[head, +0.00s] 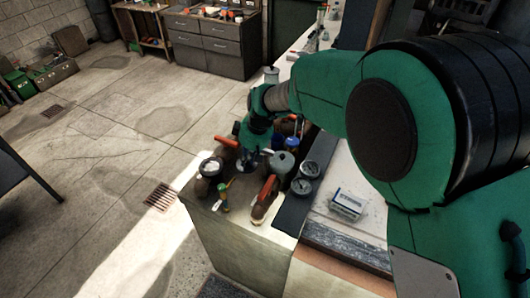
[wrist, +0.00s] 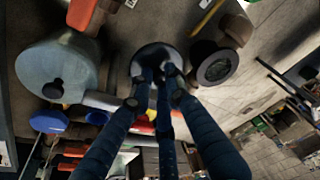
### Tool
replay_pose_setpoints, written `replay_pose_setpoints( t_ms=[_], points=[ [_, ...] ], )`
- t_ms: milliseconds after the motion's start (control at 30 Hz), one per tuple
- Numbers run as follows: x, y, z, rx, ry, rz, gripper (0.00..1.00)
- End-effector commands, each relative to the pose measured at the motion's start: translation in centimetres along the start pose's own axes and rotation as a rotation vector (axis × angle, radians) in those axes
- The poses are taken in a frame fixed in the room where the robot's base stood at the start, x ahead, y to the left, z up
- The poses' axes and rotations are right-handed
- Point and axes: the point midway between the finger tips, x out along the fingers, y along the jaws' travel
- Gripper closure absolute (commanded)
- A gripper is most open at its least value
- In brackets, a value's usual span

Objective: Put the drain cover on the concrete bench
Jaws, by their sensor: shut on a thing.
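My gripper (head: 247,155) reaches down over the cluttered near end of the concrete bench (head: 240,232). In the wrist view its three dark fingers (wrist: 158,78) close on a round, dark grey disc, which looks like the drain cover (wrist: 150,54). The fingers hide part of it. In the head view the disc (head: 247,166) shows small and dark below the gripper, among the items on the bench top. I cannot tell whether it touches the bench top.
Close around stand a grey-blue round-topped item (wrist: 58,75), a dark-ringed brown fitting (wrist: 216,68), an orange-handled valve (head: 265,196) and gauges (head: 309,168). A small box (head: 347,203) lies right. A rusty grate (head: 160,196) is in the floor left, which is mostly clear.

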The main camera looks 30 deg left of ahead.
Motion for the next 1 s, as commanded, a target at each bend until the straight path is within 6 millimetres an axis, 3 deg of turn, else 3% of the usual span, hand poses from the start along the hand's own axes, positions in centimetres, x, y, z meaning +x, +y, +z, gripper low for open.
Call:
replay_pose_setpoints(
  t_ms=[133, 567, 1000],
  points=[
    [1.0, 0.0, 0.2, 0.000, 0.002, 0.001, 1.00],
    [1.5, 0.0, 0.4, 0.000, 0.001, 0.001, 1.00],
    [5.9, 0.1, 1.6, 0.000, 0.001, 0.001, 1.00]
  ],
)
